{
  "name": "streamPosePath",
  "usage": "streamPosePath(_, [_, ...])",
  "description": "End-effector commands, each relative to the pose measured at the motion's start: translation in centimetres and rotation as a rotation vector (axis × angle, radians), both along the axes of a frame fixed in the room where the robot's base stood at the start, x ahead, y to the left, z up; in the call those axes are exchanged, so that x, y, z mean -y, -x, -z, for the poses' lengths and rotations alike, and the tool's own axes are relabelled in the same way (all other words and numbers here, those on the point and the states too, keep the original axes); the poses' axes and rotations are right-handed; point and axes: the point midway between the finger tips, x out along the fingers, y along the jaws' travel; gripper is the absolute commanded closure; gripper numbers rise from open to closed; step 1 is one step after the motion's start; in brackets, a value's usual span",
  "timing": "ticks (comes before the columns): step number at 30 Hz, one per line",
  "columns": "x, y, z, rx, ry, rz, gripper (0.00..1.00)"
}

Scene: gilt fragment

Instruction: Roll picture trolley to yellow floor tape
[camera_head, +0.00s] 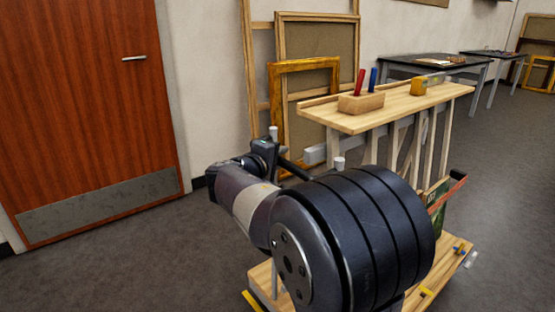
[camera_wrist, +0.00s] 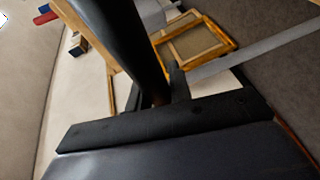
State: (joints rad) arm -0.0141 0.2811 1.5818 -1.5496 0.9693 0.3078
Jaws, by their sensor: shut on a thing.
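The picture trolley has a pale wooden base (camera_head: 440,274) low in front of me, partly hidden by my arm. Pale posts rise from it, and a dark handle bar (camera_head: 292,168) runs between post tops. A dark green picture with a reddish edge (camera_head: 437,207) stands at its right side. My gripper (camera_head: 263,157) is shut on the bar near its left end. In the wrist view the black bar (camera_wrist: 120,40) runs down into my gripper (camera_wrist: 160,103). A yellow strip (camera_head: 251,300) shows at the bottom left; I cannot tell whether it is floor tape or part of the trolley.
A wooden bench (camera_head: 400,103) holding a block (camera_head: 361,103) with red and blue handles stands behind the trolley. Gilt and wooden frames (camera_head: 318,72) lean on the wall. A brown door (camera_head: 85,110) is at left. Grey floor is clear at left and right; dark tables (camera_head: 420,64) stand farther back.

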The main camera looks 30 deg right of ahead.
Motion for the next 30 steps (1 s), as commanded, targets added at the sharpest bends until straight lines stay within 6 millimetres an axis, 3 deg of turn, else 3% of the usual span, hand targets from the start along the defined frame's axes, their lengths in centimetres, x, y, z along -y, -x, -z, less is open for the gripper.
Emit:
streamPosePath(2, [-0.1,0.0,0.1,-0.002,-0.001,-0.001,1.00])
streamPosePath(3, [-0.1,0.0,0.1,-0.002,-0.001,-0.001,0.77])
streamPosePath(10, [-0.1,0.0,0.1,-0.001,0.000,-0.001,0.59])
streamPosePath(20, [-0.6,0.3,-0.1,0.000,0.000,-0.002,0.59])
streamPosePath(30, [-5.7,3.6,-1.3,0.001,0.000,-0.006,0.59])
